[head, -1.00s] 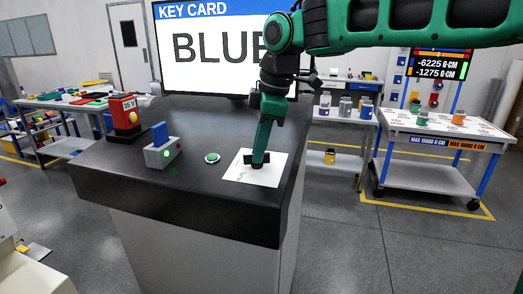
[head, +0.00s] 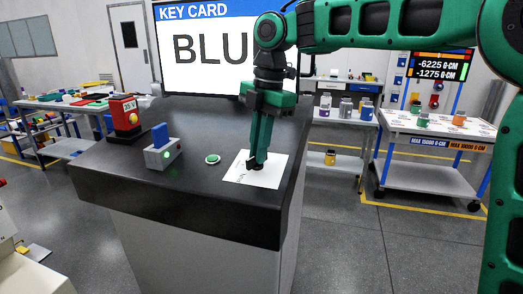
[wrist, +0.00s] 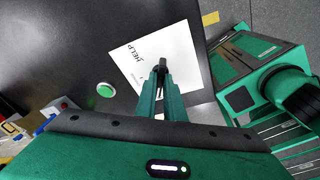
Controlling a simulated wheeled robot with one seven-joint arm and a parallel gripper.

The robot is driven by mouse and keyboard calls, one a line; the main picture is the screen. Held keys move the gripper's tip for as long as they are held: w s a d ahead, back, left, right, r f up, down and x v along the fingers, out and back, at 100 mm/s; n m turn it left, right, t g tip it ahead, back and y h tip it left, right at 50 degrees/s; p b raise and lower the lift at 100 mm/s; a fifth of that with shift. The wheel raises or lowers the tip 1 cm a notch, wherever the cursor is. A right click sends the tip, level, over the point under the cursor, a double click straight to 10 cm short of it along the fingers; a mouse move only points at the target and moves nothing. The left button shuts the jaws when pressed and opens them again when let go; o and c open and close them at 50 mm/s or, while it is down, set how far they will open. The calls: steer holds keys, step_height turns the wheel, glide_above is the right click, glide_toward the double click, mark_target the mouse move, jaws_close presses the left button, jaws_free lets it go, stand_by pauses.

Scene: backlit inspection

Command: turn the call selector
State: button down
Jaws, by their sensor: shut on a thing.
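The call selector is a small black knob (head: 251,166) on a white sheet or plate (head: 270,177) on the dark counter top. It also shows in the wrist view (wrist: 162,62), where the word HELP is printed on the white plate (wrist: 182,42) up and to the left of the knob. My gripper (head: 257,161) points down at the plate with its fingers closed together on the knob. In the wrist view my fingertips (wrist: 160,70) meet at the knob and hide part of it. The knob's pointing direction is hard to read.
A green round button (head: 212,159) sits left of the plate. Further left are a grey box with a blue block (head: 161,146) and a red device (head: 126,118). A KEY CARD screen (head: 200,50) stands behind. The counter (head: 110,182) ends close right of the plate.

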steer(key=shift+s+a, duration=0.15)
steer(key=shift+s, duration=0.05)
stand_by(0.3)
steer(key=c, duration=1.9)
jaws_free()
steer(key=shift+o, duration=0.2)
steer(key=shift+w+r, duration=0.1)
steer(key=shift+w+d+r, duration=0.1)
steer(key=shift+d+r, duration=0.05)
steer(key=shift+r, duration=0.5)
steer(key=shift+w+d+r, duration=0.1)
steer(key=shift+d+r, duration=0.05)
steer(key=shift+r, duration=0.5)
step_height(320, 180, up, 8)
steer(key=shift+d+f, duration=0.15)
steer(key=shift+d, duration=0.25)
steer(key=shift+s, duration=0.1)
